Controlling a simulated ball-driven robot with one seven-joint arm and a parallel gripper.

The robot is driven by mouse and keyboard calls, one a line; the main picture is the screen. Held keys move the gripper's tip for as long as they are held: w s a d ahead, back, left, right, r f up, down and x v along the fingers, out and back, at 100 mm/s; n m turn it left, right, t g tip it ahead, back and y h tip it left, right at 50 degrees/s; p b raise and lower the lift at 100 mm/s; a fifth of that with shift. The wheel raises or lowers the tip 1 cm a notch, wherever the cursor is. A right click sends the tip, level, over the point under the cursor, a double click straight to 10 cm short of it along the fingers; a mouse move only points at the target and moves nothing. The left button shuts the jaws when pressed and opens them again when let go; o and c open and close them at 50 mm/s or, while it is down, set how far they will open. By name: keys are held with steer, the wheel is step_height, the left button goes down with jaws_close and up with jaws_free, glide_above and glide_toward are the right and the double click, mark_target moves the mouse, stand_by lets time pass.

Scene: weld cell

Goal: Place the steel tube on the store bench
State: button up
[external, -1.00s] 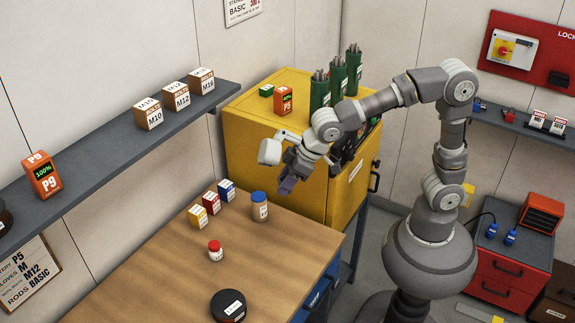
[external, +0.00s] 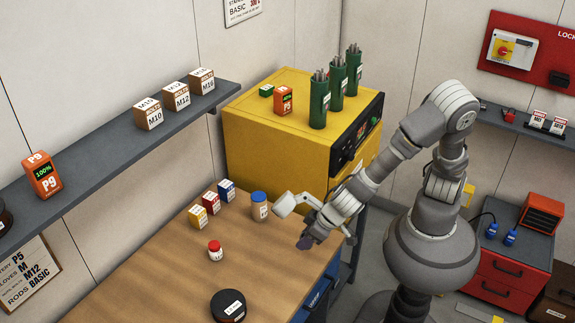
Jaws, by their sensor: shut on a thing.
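My gripper (external: 307,243) is low over the right part of a wooden-topped bench (external: 150,270), near its right edge. It points down and is shut on a small dark piece at its fingertips, which I take for the steel tube. The fingers hide most of it, so its shape and tilt cannot be told. I cannot tell whether it touches the bench top. No other steel tube shows clearly.
A blue-lidded jar (external: 259,207) stands left of my gripper. Yellow (external: 197,216), red (external: 211,203) and blue (external: 227,190) boxes, a red-capped bottle (external: 215,251) and a black round tin (external: 228,306) are also on the bench. A yellow cabinet (external: 260,140) stands behind.

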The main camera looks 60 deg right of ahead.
steer(key=s+d+f+m+h+p, duration=0.4)
steer(key=s+d+f+m+p, duration=0.2)
steer(key=s+d+f+m, duration=0.15)
steer(key=s+d+m+g+h+p, duration=0.15)
steer(key=d+m+p, duration=0.3)
steer(key=d, duration=0.65)
steer(key=shift+g, duration=0.25)
steer(key=w+a+b, duration=0.3)
steer(key=w+b, duration=0.1)
steer(key=w+a+b, duration=0.2)
steer(key=w+b, duration=0.3)
steer(key=w+a+f+b, duration=0.1)
steer(key=w+a+b, duration=0.2)
steer(key=w+b, duration=0.2)
steer(key=shift+a, duration=0.35)
step_height(320, 180, down, 4)
steer(key=shift+r+b, duration=0.2)
steer(key=shift+b, duration=1)
steer(key=shift+r, duration=0.1)
jaws_close()
